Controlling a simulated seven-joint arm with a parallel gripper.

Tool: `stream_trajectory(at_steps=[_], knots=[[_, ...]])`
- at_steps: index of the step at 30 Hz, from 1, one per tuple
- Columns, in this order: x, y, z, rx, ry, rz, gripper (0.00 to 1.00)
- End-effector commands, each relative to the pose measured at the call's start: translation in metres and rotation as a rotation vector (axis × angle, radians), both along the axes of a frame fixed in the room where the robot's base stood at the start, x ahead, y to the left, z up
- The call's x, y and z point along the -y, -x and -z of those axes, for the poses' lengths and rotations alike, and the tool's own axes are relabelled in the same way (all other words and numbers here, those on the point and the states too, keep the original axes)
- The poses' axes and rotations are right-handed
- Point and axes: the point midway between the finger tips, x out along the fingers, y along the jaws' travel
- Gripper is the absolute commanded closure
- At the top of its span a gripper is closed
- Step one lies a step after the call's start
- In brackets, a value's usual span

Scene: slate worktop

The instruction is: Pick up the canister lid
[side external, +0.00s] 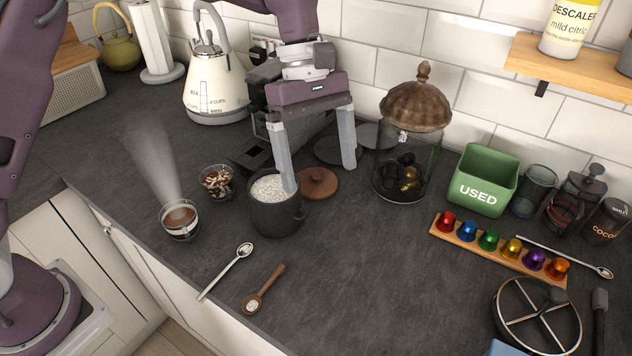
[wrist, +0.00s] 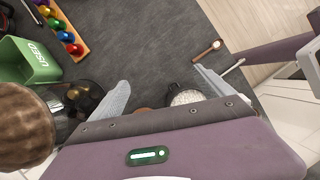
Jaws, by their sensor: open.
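The canister lid (side external: 318,184) is a flat reddish-brown disc with a small knob. It lies on the worktop just right of the dark canister (side external: 277,215), which is open and full of white granules. My gripper (side external: 320,178) is open and points down, with one finger at each side of the lid in the side view. Its left finger overlaps the canister's rim in the picture; I cannot tell whether they touch. In the wrist view only a brown sliver of the lid (wrist: 141,112) shows past my gripper body, beside the canister's white contents (wrist: 186,97).
A glass jar (side external: 405,165) with a carved brown lid stands close right of my gripper. A small glass of dark and pale pieces (side external: 217,183) and a steaming cup (side external: 180,220) stand left. A kettle (side external: 217,90) is behind. The front middle worktop is clear beyond two spoons.

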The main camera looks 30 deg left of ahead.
Motion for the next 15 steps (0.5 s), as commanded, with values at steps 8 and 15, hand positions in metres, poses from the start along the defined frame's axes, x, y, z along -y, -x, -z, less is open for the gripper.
stream_trajectory(at_steps=[8,15], knots=[[-0.09,-0.106,0.06,0.137,-0.359,-0.538,0.09],[-0.081,-0.107,0.092,0.113,-0.368,-0.585,0.09]])
